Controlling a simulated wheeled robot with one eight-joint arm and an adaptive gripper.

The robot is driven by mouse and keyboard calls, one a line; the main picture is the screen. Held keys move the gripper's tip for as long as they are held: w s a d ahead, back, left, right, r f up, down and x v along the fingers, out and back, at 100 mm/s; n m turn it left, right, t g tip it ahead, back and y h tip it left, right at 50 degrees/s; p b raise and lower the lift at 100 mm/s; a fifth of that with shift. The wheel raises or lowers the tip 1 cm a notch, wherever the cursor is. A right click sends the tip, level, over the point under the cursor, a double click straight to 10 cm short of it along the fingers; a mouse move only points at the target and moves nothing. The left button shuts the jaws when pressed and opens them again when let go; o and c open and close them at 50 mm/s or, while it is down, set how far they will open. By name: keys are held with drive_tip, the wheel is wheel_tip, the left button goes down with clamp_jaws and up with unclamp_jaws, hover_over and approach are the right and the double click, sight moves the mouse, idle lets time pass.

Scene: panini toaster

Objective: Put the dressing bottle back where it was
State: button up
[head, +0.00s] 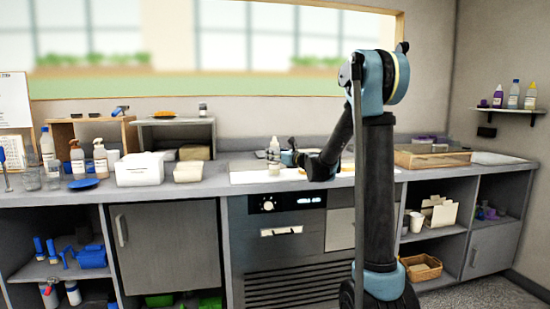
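A small whitish bottle (274,146) stands upright over the pale middle section of the counter; it may be the dressing bottle, but its label is too small to read. My gripper (279,157) points left, low over the counter, with its fingertips at the lower part of this bottle. The fingers are too small and dark to tell whether they are shut on it or only beside it. Whether the bottle's base touches the counter is also unclear.
A corner shelf (508,109) at the right holds several bottles. A wooden tray (432,160) lies on the right counter.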

drive_tip(key=shift+f, duration=0.3)
drive_tip(key=o, duration=1.4)
drive_tip(key=shift+c, duration=0.2)
drive_tip(key=shift+d, duration=0.1)
drive_tip(key=shift+v, duration=1.4)
